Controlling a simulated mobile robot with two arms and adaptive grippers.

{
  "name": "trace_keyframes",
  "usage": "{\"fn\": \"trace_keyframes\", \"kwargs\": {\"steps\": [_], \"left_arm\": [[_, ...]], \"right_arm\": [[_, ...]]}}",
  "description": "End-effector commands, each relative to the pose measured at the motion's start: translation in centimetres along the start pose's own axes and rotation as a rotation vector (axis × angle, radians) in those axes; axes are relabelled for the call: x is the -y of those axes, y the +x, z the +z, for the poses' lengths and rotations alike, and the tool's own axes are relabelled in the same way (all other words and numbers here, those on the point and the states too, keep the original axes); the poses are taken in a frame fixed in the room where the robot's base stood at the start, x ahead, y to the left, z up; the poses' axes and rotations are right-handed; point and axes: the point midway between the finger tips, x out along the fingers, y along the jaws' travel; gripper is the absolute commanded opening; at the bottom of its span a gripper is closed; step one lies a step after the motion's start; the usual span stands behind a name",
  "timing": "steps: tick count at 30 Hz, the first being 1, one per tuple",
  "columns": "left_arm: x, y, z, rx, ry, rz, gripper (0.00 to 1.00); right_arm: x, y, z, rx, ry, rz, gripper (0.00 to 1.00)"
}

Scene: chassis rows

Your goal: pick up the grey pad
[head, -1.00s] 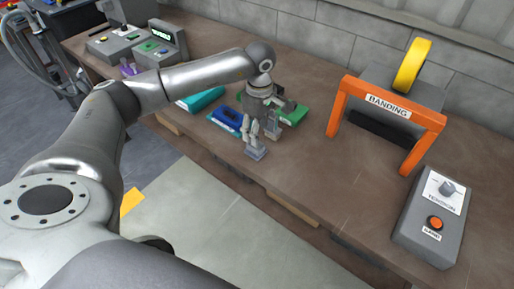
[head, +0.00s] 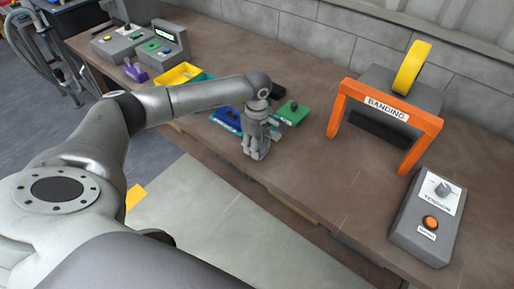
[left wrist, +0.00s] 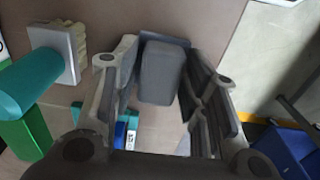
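The grey pad (left wrist: 160,72) stands between the two fingers of my left gripper in the left wrist view, a grey block with a flat blue-grey plate at its far end. In the head view my left gripper (head: 257,150) is down at the bench's front part and hides most of the pad. In the left wrist view the fingers are spread on either side of the block and look open. Whether either finger touches it is hard to tell. My right gripper is not in view.
A blue piece (head: 227,119) and a green piece (head: 293,112) lie close to the gripper. A yellow tray (head: 178,75) is behind the arm. The orange banding frame (head: 388,108) and grey tension box (head: 428,215) stand right. The bench (head: 310,180) between is clear.

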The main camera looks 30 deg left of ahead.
Motion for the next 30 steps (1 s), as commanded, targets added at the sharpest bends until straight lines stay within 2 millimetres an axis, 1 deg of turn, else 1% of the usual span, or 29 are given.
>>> {"fn": "trace_keyframes", "kwargs": {"steps": [1, 6, 7, 15, 20, 23, 24, 26, 29, 30], "left_arm": [[0.0, 0.0, 0.0, 0.0, 0.0, 0.0, 0.3], [0.0, 0.0, 0.0, 0.0, 0.0, 0.0, 0.08], [0.0, 0.0, 0.0, 0.0, 0.0, 0.0, 0.06], [0.0, -0.1, 0.0, 0.0, 0.0, 0.001, 0.06], [-0.1, -1.0, 0.0, -0.001, 0.0, 0.004, 0.06], [-0.1, -2.2, 0.0, 0.0, 0.0, 0.005, 0.06], [-0.2, -2.8, 0.0, -0.001, 0.0, 0.007, 0.06], [0.5, -3.8, 0.2, 0.0, 0.002, 0.004, 0.06], [1.8, -5.4, 0.7, -0.002, 0.003, 0.006, 0.06], [2.5, -6.2, 1.1, 0.0, 0.004, 0.006, 0.06]], "right_arm": [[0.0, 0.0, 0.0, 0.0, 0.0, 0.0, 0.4], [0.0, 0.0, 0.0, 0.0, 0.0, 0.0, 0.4], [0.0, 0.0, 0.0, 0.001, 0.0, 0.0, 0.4], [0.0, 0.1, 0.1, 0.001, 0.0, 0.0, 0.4], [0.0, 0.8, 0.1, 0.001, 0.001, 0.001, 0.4], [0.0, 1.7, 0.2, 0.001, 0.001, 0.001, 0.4], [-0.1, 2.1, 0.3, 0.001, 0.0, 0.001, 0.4], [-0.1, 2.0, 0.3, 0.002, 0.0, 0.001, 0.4], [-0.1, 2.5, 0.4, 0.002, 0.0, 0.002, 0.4], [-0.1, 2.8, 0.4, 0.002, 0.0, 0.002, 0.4]]}}
